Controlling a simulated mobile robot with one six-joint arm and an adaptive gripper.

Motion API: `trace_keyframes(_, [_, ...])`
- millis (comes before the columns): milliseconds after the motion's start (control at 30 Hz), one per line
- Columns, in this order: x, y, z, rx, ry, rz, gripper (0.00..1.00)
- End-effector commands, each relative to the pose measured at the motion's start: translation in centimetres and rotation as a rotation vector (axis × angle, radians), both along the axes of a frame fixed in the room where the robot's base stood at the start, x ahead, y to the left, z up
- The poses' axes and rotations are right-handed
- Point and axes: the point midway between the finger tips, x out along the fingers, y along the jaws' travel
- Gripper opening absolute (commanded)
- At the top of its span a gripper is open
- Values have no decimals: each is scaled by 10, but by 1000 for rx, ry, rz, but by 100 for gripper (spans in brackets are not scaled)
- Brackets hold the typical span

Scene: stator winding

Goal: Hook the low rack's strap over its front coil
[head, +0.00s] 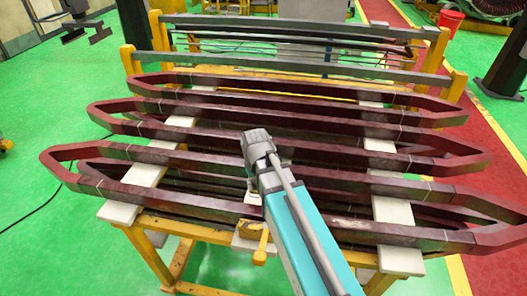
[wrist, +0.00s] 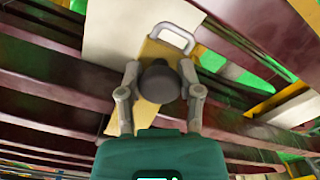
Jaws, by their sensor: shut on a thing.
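The low rack (head: 160,268) is a yellow frame with pale support boards. Several long dark-red coils lie across it, and the front coil (head: 300,222) is nearest to me. In the wrist view, my gripper (wrist: 158,74) has its two fingers on either side of a dark round knob (wrist: 160,84) and is shut on it. A yellow strap piece (wrist: 152,60) with a grey metal loop (wrist: 172,38) shows beside the knob, over a pale board. In the head view, a yellow piece (head: 262,246) hangs at the rack's front edge. My arm hides part of the coil, and the fingertips are hard to make out there.
A taller rack with grey bars (head: 290,65) stands behind. A red bucket (head: 450,20) and dark posts are at the far right.

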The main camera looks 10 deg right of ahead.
Motion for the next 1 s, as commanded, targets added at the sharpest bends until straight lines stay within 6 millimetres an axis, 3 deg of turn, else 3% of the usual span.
trace_keyframes(400, [-17, 11, 1, 10, -4, 4, 0])
trace_keyframes(1000, [-18, 12, 1, 10, -4, 2, 0])
